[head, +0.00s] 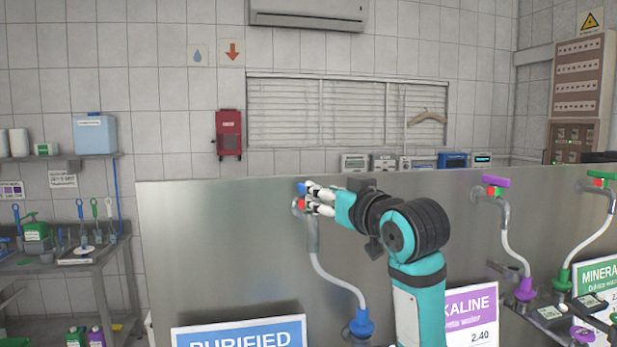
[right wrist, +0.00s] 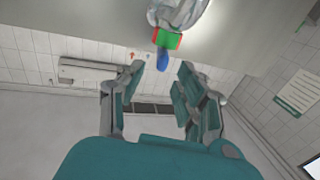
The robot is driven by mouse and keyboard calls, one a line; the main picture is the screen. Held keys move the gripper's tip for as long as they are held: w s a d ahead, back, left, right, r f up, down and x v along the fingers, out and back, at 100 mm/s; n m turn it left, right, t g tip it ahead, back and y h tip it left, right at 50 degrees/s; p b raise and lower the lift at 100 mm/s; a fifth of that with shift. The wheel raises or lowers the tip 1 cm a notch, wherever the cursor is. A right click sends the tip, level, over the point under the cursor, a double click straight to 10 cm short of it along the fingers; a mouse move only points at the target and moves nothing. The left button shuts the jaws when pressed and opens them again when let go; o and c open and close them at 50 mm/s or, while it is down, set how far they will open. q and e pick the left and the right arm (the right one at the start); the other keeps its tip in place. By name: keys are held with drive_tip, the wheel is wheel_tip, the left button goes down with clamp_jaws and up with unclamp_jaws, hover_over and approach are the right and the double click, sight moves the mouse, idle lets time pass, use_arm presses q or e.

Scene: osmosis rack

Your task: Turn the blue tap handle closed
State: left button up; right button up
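The blue tap handle (head: 301,187) is at the top of the PURIFIED tap, above a small red part (head: 298,204), near the top of the metal panel. In the right wrist view the blue handle (right wrist: 162,60) hangs from a green and red collar (right wrist: 167,40) under the metal tap body (right wrist: 180,13). My right gripper (head: 312,196) is at the tap, its fingers partly covering it in the head view. In the right wrist view the gripper (right wrist: 161,66) is open, with the handle in line with the gap between its fingertips. I cannot tell if they touch. My left gripper is not in view.
The metal panel (head: 200,250) spans the space behind the tap. Taps with a purple handle (head: 496,182) and a green handle (head: 597,177) stand to the right.

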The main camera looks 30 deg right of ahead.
sight(299, 183)
drive_tip(key=w+p, duration=0.2)
drive_tip(key=w, duration=0.4)
drive_tip(key=shift+r, duration=0.15)
drive_tip(key=shift+w+f+p, duration=0.2)
drive_tip(key=shift+w+p, duration=0.15)
drive_tip(key=shift+w, duration=0.4)
